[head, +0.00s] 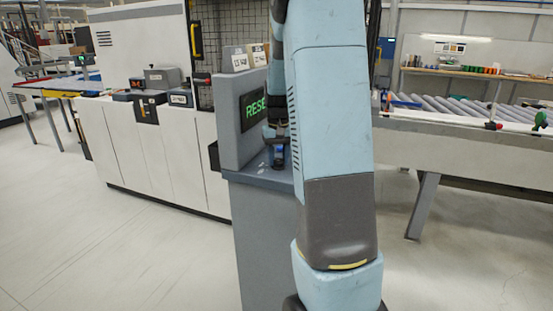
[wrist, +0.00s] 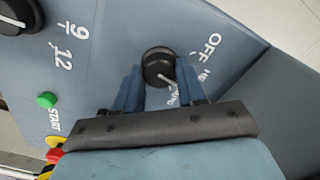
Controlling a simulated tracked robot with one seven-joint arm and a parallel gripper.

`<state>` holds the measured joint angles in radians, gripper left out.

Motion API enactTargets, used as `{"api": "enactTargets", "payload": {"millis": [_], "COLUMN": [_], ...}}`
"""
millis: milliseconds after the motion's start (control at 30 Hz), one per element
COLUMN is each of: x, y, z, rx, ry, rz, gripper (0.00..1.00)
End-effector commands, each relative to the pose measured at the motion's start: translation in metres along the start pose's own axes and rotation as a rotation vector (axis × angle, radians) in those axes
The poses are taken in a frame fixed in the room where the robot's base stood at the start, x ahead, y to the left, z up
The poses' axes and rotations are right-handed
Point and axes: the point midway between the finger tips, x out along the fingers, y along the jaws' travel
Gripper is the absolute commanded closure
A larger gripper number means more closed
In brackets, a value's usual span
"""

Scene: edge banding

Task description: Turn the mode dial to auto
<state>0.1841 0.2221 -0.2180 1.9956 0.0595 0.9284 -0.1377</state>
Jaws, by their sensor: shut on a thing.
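The mode dial (wrist: 158,66) is a round black knob on the blue-grey panel in the wrist view. Its white pointer line slants toward the lower right. The label OFF (wrist: 207,46) is printed to its upper right. More white lettering lies below OFF, partly hidden by a finger and too small to read surely. My gripper (wrist: 160,82) has its two blue fingers on either side of the dial, shut on it. In the head view my gripper (head: 278,157) is down at the console top, mostly behind my arm, and the dial is hidden there.
Another black knob (wrist: 14,14), marked 9 and 12, sits at the wrist view's upper left. A green START button (wrist: 47,100) and a red-and-yellow button (wrist: 54,155) lie left of my gripper. The grey console (head: 262,235) carries a green-lettered screen (head: 252,110), partly hidden, reading RESE.

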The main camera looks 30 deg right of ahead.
Motion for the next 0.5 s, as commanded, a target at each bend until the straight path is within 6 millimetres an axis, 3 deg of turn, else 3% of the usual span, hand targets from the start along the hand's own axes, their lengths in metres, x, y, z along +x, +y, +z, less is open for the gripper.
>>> {"api": "enactTargets", "payload": {"millis": [500], "x": [0.0023], "y": [-0.0004], "z": [0.0025], "rx": [0.443], "ry": [-0.009], "rz": [0.001], "gripper": [0.91]}}
